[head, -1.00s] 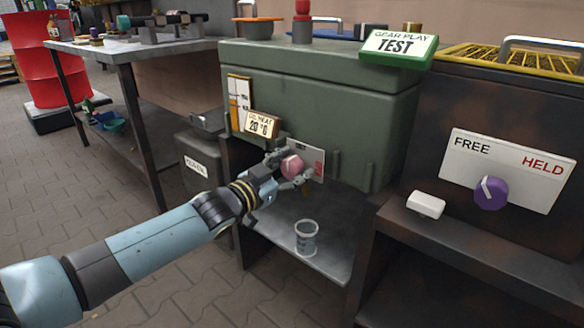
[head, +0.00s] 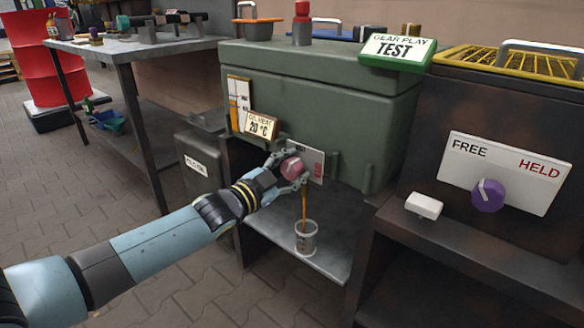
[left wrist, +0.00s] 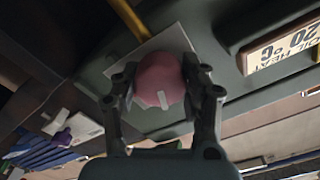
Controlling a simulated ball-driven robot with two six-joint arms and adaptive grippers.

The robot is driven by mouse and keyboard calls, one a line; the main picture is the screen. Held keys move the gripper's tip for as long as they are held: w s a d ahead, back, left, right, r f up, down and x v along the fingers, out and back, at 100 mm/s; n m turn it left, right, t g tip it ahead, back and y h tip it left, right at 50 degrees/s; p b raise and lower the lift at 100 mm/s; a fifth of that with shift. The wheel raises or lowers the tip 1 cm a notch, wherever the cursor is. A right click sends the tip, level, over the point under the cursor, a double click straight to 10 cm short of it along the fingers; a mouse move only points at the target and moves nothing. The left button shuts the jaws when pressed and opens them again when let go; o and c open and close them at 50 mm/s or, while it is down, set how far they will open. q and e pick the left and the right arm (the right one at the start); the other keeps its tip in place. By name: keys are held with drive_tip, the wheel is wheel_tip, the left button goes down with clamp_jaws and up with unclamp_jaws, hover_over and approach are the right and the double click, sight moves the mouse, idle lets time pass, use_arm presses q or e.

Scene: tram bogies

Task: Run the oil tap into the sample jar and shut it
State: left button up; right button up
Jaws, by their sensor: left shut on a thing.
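The oil tap's pink knob (head: 292,167) is on the front of the green tank (head: 318,112), in front of a white and red plate (head: 318,163). My left gripper (head: 291,172) is shut on the knob; the left wrist view also shows the pink knob (left wrist: 160,80) between its fingers. A thin amber stream of oil (head: 304,205) runs down from below the knob into the clear sample jar (head: 306,238). The jar stands upright on the grey shelf (head: 338,262) under the tank. The oil level inside is hard to make out. My right gripper is not in view.
At the right, a dark cabinet carries a FREE/HELD plate (head: 525,177) with a purple knob (head: 488,195) and a white block (head: 424,205) on its ledge. A grey bin (head: 196,165) stands left of the tank. A metal table (head: 130,50) stands behind my left arm.

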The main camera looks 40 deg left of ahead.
use_arm(q)
drive_tip(key=o, duration=1.2)
drive_tip(key=s, duration=1.2)
drive_tip(key=shift+a, duration=0.45)
idle(0.3)
